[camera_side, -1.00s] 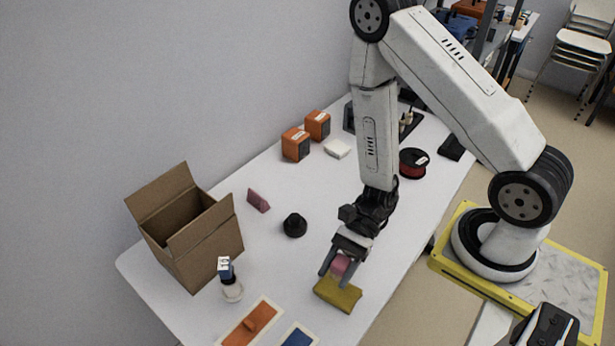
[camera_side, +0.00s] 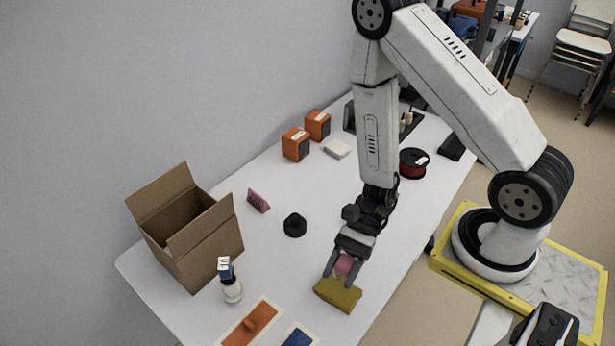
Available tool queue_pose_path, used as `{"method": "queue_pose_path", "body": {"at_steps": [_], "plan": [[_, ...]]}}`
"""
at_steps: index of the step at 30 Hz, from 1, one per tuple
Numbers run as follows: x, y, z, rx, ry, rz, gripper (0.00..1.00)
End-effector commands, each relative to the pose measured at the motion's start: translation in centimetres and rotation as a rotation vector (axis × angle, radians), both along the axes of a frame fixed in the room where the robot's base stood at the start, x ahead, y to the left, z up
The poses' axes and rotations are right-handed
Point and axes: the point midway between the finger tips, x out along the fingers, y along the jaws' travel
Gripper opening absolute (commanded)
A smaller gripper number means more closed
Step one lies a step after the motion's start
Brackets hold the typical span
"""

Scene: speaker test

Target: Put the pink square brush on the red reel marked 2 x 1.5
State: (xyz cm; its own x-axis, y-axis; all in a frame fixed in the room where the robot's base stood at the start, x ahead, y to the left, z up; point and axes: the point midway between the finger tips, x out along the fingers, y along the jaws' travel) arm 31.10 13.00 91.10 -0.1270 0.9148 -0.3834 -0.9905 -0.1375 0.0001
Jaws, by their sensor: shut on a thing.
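My gripper (camera_side: 343,271) points down over the front part of the table, shut on a small pink block, the pink square brush (camera_side: 345,265). The brush is between the fingers, just above or touching an olive-yellow block (camera_side: 338,294); I cannot tell which. The red reel (camera_side: 413,168) with black rims lies farther back, right of my forearm. A white label shows on it, too small to read. Another pink piece (camera_side: 258,201), wedge-like, stands on the table near the box.
An open cardboard box (camera_side: 205,255) stands at the left. A black round piece (camera_side: 295,225), a white bottle with a blue top (camera_side: 231,286), two orange boxes (camera_side: 295,145) and a white block (camera_side: 338,149) are on the table. Orange (camera_side: 248,325) and blue (camera_side: 298,338) panels lie in front.

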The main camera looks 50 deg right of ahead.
Motion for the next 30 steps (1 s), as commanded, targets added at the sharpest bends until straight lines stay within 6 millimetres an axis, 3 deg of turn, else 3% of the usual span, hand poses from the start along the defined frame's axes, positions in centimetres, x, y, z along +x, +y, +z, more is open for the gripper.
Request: {"method": "queue_pose_path", "body": {"at_steps": [14,30], "plan": [[-4.3,-2.8,1.6,0.000,-0.002,0.335,0.00],[-9.0,-8.8,2.7,0.000,0.000,0.760,0.00]]}}
